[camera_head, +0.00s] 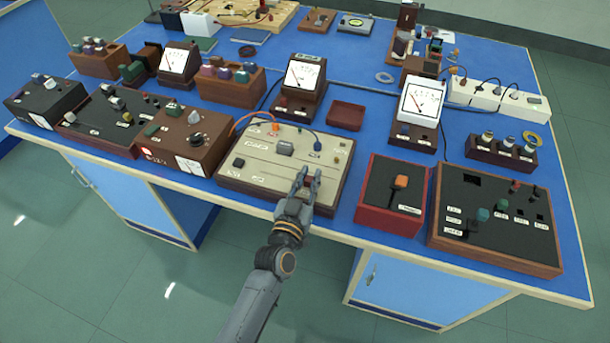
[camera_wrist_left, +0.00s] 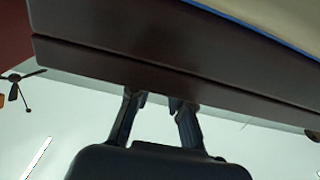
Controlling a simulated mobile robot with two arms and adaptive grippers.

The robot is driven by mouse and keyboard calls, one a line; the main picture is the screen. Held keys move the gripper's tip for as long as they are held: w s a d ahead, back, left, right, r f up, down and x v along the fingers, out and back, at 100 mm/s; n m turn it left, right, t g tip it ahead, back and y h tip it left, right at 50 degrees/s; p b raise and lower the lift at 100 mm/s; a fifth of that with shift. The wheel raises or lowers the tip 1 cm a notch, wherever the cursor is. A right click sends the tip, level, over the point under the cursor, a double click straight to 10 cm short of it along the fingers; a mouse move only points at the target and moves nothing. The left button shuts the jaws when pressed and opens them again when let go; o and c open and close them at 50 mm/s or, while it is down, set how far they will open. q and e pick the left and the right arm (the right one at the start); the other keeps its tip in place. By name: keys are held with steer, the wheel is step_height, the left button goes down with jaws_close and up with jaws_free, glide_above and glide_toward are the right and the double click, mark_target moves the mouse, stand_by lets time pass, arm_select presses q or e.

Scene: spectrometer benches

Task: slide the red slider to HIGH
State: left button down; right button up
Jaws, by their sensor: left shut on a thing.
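My left gripper (camera_head: 309,178) is at the front right of a cream-topped panel box (camera_head: 255,168). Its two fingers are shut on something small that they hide. No red slider can be made out on the panel, and the HIGH label cannot be read. In the left wrist view the two fingers (camera_wrist_left: 157,101) reach up to the dark brown side of the box (camera_wrist_left: 150,72), and their tips are hidden behind its edge. My right gripper is in neither view.
A red box (camera_head: 376,212) with an orange knob (camera_head: 400,181) stands close to the right of the gripper. A brown switch box (camera_head: 195,138) stands to the left. Orange and blue cables cross the cream panel's back. Meters (camera_head: 303,76) stand behind. The blue table's front edge is just below.

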arm_select(q)
steer(key=shift+s+d, duration=0.1)
steer(key=shift+d, duration=0.1)
steer(key=c, duration=1.2)
jaws_free()
steer(key=shift+d, duration=0.1)
steer(key=shift+s+a, duration=0.25)
steer(key=shift+s, duration=0.2)
steer(key=v, duration=1.1)
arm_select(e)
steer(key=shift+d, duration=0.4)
arm_select(q)
steer(key=shift+d, duration=0.1)
